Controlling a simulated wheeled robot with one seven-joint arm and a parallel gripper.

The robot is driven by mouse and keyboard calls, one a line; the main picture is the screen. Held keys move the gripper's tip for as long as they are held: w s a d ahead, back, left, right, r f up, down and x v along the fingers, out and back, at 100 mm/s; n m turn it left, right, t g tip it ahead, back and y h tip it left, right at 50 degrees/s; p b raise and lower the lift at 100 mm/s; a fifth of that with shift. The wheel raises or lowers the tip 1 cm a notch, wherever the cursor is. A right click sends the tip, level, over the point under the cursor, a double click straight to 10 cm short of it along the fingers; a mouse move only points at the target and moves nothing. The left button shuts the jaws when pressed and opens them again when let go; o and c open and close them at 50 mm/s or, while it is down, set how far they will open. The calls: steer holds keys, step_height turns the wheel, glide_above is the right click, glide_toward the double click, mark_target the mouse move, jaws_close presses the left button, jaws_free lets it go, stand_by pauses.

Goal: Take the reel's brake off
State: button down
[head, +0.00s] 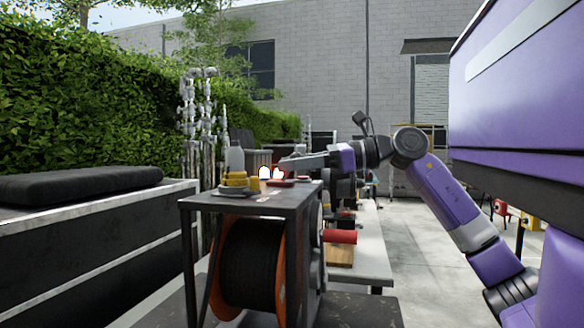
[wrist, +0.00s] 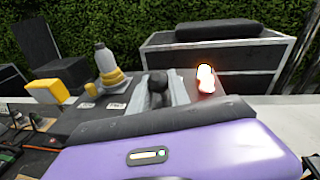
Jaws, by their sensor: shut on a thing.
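The reel (head: 250,268) has orange flanges and is wound with black cable. It sits upright under the top of a dark metal stand (head: 262,203). My gripper (head: 290,164) is at the stand's top, above the reel. In the wrist view its two grey fingers (wrist: 157,91) are closed on a dark rounded knob (wrist: 157,80). The knob's lower part is hidden by my purple wrist. I cannot tell from these views how the knob joins the reel, or how the brake is set.
A glowing lamp with a red base (wrist: 205,82) stands close beside my fingers. A grey bottle (wrist: 105,60) and yellow rolls (head: 235,180) are also on top. A long table (head: 372,245) stands behind; a black case with a pad (head: 85,230) is at left. Open concrete lies right.

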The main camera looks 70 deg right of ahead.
steer(key=c, duration=1.3)
jaws_free()
steer(key=shift+p+v, duration=0.3)
steer(key=shift+v, duration=3.65)
